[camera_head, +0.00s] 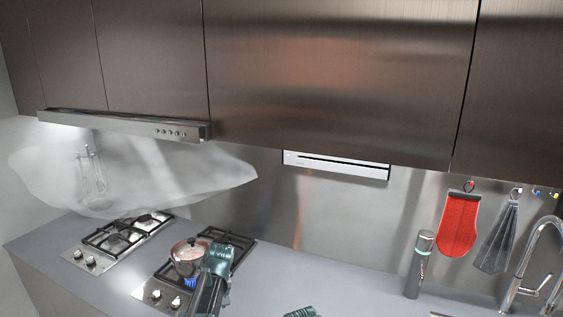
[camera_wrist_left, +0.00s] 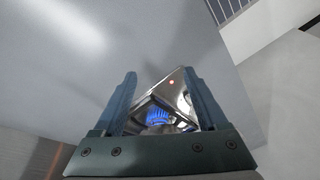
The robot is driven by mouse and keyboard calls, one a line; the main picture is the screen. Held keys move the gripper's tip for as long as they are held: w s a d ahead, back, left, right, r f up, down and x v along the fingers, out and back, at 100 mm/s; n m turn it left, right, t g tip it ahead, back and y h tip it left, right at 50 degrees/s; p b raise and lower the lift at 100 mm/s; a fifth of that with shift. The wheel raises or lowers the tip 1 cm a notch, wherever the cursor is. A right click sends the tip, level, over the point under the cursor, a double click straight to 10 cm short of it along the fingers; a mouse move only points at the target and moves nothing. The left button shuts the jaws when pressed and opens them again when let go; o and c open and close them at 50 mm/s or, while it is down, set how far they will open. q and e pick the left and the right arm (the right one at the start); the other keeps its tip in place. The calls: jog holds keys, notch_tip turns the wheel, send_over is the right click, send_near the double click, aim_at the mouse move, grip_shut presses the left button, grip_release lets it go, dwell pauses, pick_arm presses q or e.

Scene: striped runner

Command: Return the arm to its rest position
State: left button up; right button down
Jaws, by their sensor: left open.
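My left gripper (camera_head: 219,262) is over the front right corner of the right gas hob (camera_head: 154,294), close beside a small shiny pot (camera_head: 186,262) in the picture. In the left wrist view, its two fingers (camera_wrist_left: 164,80) stand wide apart with nothing held between them. Beyond the fingers, part of the hob with a blue flame (camera_wrist_left: 157,118) shows. A teal part (camera_head: 301,312) of my other arm shows at the bottom edge; its jaws cannot be made out.
A second gas hob (camera_head: 90,258) is at the left. A range hood (camera_head: 130,124) hangs above, with pale steam under it. A grey cylinder (camera_head: 420,262), a tap (camera_head: 527,265), a red mitt (camera_head: 459,224) and a grey cloth (camera_head: 496,240) are at right. Mid counter (camera_head: 330,278) is clear.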

pick_arm(q)
jog(key=s+d+f+m+b, duration=0.1)
jog(key=s+d+f+m, duration=0.1)
jog(key=s+d+m, duration=0.3)
jog(key=s+d+f+m+g+h+b, duration=0.1)
jog(key=s+d+m, duration=0.4)
jog(key=s+d, duration=0.6)
jog(key=s+f+b, duration=0.1)
jog(key=s, duration=0.6)
jog(key=shift+s+f, duration=0.35)
